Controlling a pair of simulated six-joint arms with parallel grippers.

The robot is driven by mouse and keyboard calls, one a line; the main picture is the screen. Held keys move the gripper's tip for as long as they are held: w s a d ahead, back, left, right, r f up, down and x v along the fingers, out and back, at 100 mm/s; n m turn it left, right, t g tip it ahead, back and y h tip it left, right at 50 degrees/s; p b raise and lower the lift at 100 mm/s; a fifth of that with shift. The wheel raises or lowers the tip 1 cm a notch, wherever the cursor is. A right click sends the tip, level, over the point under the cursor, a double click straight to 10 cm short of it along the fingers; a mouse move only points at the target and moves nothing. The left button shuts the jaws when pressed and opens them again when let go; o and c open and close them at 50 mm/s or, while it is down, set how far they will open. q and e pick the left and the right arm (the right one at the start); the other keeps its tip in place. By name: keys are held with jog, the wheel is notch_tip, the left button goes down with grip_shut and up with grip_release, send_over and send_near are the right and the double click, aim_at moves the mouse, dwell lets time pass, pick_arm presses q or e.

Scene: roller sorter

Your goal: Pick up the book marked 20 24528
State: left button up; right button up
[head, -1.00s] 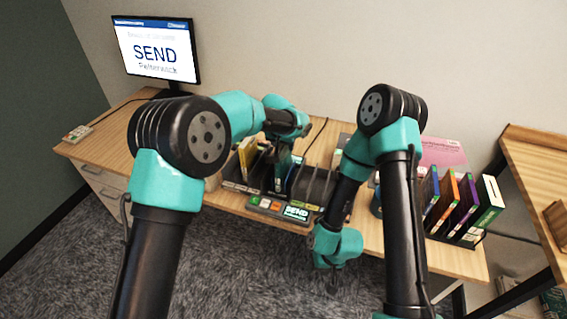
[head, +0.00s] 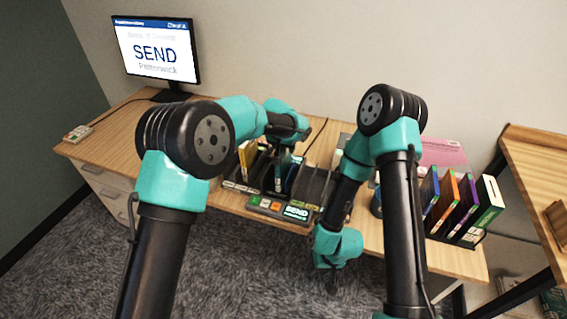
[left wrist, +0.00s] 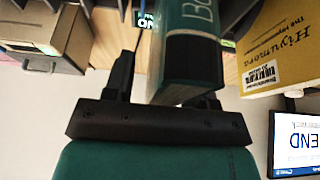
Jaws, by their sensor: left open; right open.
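My left gripper (head: 284,158) is over the sorter rack on the desk, its fingers partly hidden by the arm. In the left wrist view, a teal book (left wrist: 188,45) stands in front of the open left jaws (left wrist: 165,85), partly between the dark fingers. A yellow book (left wrist: 285,45) with a barcode label stands to its right; it also shows in the head view (head: 247,152). I cannot read the number 20 24528 on any book. My right gripper (head: 330,270) hangs in front of the desk's front edge, away from the books, its fingers hardly visible.
A control box (head: 280,208) reading SEND sits before the rack. A monitor (head: 155,50) stands at the back left. A second rack (head: 455,235) of books is at the right, near a pink board (head: 442,152). The left desk top (head: 120,135) is mostly clear.

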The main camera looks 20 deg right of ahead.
pick_arm(q)
jog(key=shift+f, duration=0.1)
grip_shut()
dwell(0.3)
